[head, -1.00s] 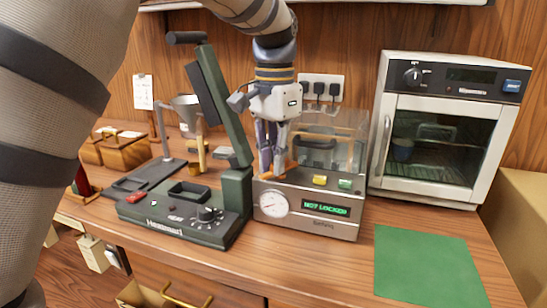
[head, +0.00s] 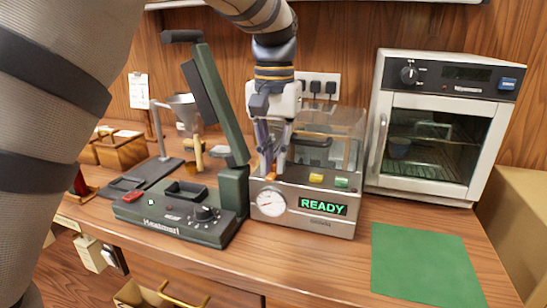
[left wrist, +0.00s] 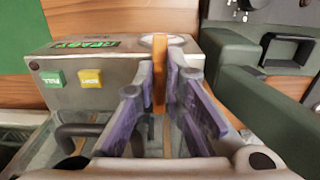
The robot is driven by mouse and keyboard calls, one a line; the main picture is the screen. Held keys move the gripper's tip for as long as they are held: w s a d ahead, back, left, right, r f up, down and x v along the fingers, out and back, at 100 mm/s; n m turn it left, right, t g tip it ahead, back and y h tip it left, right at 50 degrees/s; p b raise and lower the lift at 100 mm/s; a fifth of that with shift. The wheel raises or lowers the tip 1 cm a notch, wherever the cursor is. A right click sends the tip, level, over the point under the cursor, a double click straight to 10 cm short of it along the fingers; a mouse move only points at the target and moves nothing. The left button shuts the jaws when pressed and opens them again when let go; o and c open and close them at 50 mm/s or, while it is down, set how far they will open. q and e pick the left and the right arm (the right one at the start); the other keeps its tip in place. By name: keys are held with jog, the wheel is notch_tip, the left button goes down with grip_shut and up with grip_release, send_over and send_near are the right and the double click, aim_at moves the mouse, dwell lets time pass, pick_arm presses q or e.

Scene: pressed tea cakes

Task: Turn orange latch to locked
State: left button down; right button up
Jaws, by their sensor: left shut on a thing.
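The orange latch (left wrist: 159,72) sits on top of the steel machine (head: 310,219), at its left front corner by the round gauge (head: 270,203). In the head view only a small part of the latch (head: 271,173) shows below the fingers. My left gripper (head: 271,168) points down over it. In the left wrist view my purple-grey fingers (left wrist: 163,75) are shut on the latch, one on each side, and it points toward the machine's front edge. The machine's display (head: 323,207) reads READY in green. My right gripper is not in view.
Yellow (head: 316,178) and green (head: 342,183) buttons are on the machine's top, right of the latch. A dark green press (head: 182,213) with a raised lever arm stands close on the left. A white oven (head: 436,130) and a green mat (head: 424,262) are on the right.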

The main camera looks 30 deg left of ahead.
aim_at(275, 162)
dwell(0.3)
pick_arm(q)
jog(key=c, duration=1.7)
grip_release()
notch_tip(275, 162, up, 12)
jog(key=shift+f, duration=0.1)
